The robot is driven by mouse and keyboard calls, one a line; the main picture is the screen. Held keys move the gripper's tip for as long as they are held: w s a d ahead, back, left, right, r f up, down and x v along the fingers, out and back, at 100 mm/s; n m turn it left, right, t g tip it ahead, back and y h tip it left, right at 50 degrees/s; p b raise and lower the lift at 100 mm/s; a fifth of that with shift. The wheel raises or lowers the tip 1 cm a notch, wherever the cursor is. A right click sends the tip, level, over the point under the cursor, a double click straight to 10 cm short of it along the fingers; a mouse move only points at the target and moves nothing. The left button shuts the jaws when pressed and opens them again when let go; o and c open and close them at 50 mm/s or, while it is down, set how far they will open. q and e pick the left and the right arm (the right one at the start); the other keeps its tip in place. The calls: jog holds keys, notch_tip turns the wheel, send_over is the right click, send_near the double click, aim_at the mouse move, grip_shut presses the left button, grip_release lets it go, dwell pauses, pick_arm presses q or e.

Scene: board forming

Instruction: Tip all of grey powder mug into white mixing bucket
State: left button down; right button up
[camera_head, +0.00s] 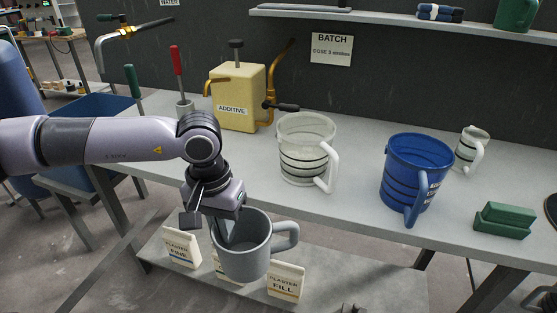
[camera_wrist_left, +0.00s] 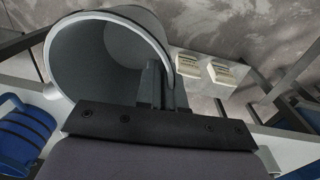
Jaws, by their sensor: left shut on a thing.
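My left gripper (camera_head: 228,232) is shut on the wall of the grey powder mug (camera_head: 256,252), one finger inside the rim. The mug hangs roughly upright in front of the bench's front edge, above the lower shelf, its handle to the right. In the left wrist view the mug (camera_wrist_left: 92,58) opens towards the camera with a smooth grey inside; I cannot tell how much powder is in it. The white mixing bucket (camera_head: 303,133), pale with dark bands, stands upright on the bench, behind and to the right of the mug, apart from it. My right gripper is not in view.
A blue bucket (camera_head: 415,165), a small white jug (camera_head: 466,153) and green blocks (camera_head: 502,219) stand on the bench to the right. A yellow additive can (camera_head: 238,95) stands behind left. Plaster bags (camera_head: 285,283) sit on the lower shelf (camera_head: 375,287). Bare bench (camera_head: 345,205) lies before the white bucket.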

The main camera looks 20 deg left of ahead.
pick_arm(q)
jog(key=s+d+r+n+b, duration=0.1)
jog(key=s+d+r+n, duration=0.1)
jog(key=d+r+n, duration=0.95)
jog(key=s+d+r+n+b, duration=0.1)
jog(key=s+d+r+n, duration=0.5)
jog(key=s+d+r, duration=0.55)
jog(key=w+a+f+m+p, duration=0.1)
jog(key=w+a+f+m, duration=0.75)
jog(key=w+a, duration=0.3)
jog(key=a+f+m, duration=0.2)
jog(key=a+f, duration=0.1)
jog(key=f, duration=0.1)
jog(key=w+a+f+m, duration=0.1)
jog(key=a+f+m, duration=0.2)
jog(key=a+f, duration=0.1)
jog(key=w+a+f+m+p, duration=0.1)
jog(key=a+f+m, duration=0.2)
jog(key=f, duration=0.2)
jog(key=shift+w+a+f, duration=0.1)
jog(key=shift+a+f, duration=0.05)
jog(key=shift+a, duration=0.1)
jog(key=shift+a+f+m, duration=0.5)
jog(key=shift+f, duration=0.1)
jog(key=c, duration=1.8)
grip_release()
